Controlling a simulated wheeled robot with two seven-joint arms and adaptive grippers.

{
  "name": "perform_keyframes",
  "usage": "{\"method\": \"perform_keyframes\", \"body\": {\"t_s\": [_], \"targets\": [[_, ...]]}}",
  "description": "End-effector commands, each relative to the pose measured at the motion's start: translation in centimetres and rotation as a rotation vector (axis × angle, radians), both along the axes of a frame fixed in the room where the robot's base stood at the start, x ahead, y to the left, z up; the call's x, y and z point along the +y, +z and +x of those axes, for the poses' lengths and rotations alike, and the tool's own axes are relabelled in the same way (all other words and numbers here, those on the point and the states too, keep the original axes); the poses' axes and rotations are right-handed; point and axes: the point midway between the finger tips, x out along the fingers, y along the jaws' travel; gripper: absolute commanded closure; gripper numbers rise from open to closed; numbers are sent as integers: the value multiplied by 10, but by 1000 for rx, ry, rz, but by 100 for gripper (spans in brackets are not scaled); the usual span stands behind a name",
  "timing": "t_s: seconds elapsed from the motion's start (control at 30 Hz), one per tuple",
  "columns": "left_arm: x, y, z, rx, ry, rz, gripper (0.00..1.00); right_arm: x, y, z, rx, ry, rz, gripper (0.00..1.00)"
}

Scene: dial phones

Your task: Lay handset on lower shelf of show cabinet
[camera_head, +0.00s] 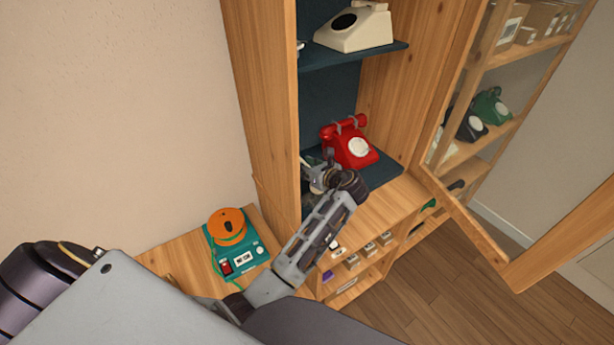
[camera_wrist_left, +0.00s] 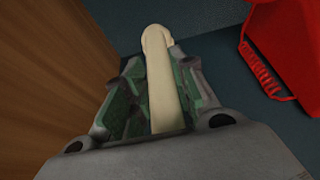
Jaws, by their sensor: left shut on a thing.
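My left gripper (camera_head: 316,176) reaches into the show cabinet (camera_head: 265,100) at its lower shelf (camera_head: 384,169). In the left wrist view the left gripper (camera_wrist_left: 160,85) is shut on a cream handset (camera_wrist_left: 157,50), its green-padded fingers on either side. The handset's far end lies over the dark shelf surface (camera_wrist_left: 215,45); whether it touches cannot be told. In the head view the handset is mostly hidden by my gripper. A red dial phone (camera_head: 350,148) stands on the same shelf, right of the handset; it also shows in the left wrist view (camera_wrist_left: 290,45). My right gripper is out of view.
The cabinet's wooden side wall (camera_wrist_left: 45,80) is close left of my gripper. A cream phone (camera_head: 356,28) stands on the upper shelf (camera_head: 385,52). The glazed door (camera_head: 470,225) is open at right. An orange-and-teal device (camera_head: 236,250) sits on a low wooden top.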

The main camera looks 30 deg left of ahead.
Motion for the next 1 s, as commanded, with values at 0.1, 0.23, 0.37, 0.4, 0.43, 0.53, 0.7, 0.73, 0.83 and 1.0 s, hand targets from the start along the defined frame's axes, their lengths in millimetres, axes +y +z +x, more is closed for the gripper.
{"method": "perform_keyframes", "body": {"t_s": [0.1, 0.23, 0.37, 0.4, 0.43, 0.53, 0.7, 0.73, 0.83, 1.0], "targets": [[0, -1, 0, -1, 0, 1, 100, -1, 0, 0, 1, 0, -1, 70], [0, -12, 0, 0, 0, 0, 100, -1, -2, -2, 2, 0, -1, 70], [0, -26, 0, 2, -1, 1, 100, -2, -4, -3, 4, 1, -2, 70], [0, -30, 0, 0, -1, 0, 100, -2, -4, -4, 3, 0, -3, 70], [0, -32, 0, 0, -1, 0, 100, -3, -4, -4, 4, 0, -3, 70], [0, -37, 0, -1, 0, 1, 100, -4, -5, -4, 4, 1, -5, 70], [0, -37, 0, -2, -1, 0, 100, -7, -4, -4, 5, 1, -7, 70], [0, -37, 0, -2, -1, 0, 100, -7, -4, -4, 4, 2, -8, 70], [0, -37, 0, -2, -1, 0, 100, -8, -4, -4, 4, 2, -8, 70], [0, -39, 0, -1, 0, 0, 67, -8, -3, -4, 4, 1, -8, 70]]}}
